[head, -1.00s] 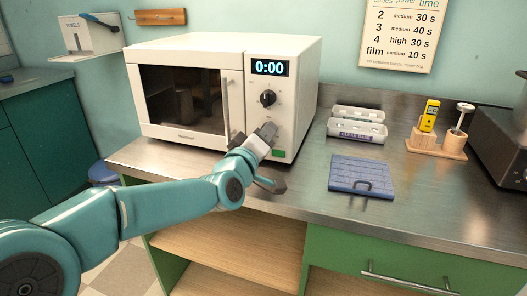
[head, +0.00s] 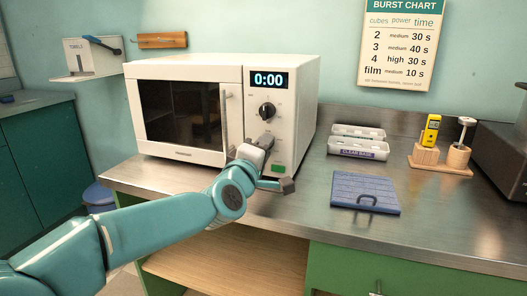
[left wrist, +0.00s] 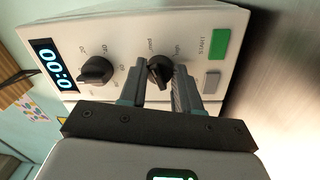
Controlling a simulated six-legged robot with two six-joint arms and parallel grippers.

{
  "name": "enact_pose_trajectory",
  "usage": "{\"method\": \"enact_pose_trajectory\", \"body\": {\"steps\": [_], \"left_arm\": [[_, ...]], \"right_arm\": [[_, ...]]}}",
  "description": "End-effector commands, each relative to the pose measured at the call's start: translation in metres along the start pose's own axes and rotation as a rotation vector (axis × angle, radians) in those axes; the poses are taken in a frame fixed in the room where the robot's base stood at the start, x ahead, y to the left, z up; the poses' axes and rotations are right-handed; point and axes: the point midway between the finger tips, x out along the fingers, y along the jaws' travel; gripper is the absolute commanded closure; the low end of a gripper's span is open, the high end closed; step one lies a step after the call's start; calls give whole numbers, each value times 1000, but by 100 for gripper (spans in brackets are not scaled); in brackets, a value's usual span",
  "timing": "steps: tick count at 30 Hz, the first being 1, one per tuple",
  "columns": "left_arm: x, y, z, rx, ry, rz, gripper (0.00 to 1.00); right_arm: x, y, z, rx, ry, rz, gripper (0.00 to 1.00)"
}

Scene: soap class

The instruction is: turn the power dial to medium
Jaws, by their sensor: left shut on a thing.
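The white microwave (head: 180,66) stands on the counter with its door closed, and its display (head: 268,80) reads 0:00. The upper black dial (head: 267,110) is in plain view below the display; it also shows in the left wrist view (left wrist: 97,70). The lower black dial, the power dial (left wrist: 160,70), sits between the two fingers of my left gripper (left wrist: 159,82), which is shut on it. In the head view my left gripper (head: 264,143) covers this dial. The dial's exact setting is hard to read. My right gripper is not in view.
Below the dials are a green button (head: 278,168) and a grey one (left wrist: 212,82). On the counter to the right are a blue mat (head: 350,188), a white tray (head: 357,149) and a wooden stand (head: 440,166). A burst chart (head: 401,50) hangs on the wall.

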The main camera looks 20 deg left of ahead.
Motion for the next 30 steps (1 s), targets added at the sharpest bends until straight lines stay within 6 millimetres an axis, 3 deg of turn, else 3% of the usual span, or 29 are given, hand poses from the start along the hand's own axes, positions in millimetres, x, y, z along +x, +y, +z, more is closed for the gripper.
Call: {"method": "enact_pose_trajectory", "body": {"steps": [7,8,9,10,18,22,30], "left_arm": [[0,2,-2,1,4,5,98],[0,2,-2,1,4,5,58],[0,2,-2,1,4,4,45],[0,2,-2,1,4,4,42],[-1,1,-1,1,2,2,42],[-11,1,-1,1,1,2,42],[-76,3,-1,1,1,4,42]], "right_arm": [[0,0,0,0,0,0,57],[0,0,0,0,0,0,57],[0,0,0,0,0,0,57],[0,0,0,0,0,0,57],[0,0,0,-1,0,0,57],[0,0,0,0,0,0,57],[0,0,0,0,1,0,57]]}}
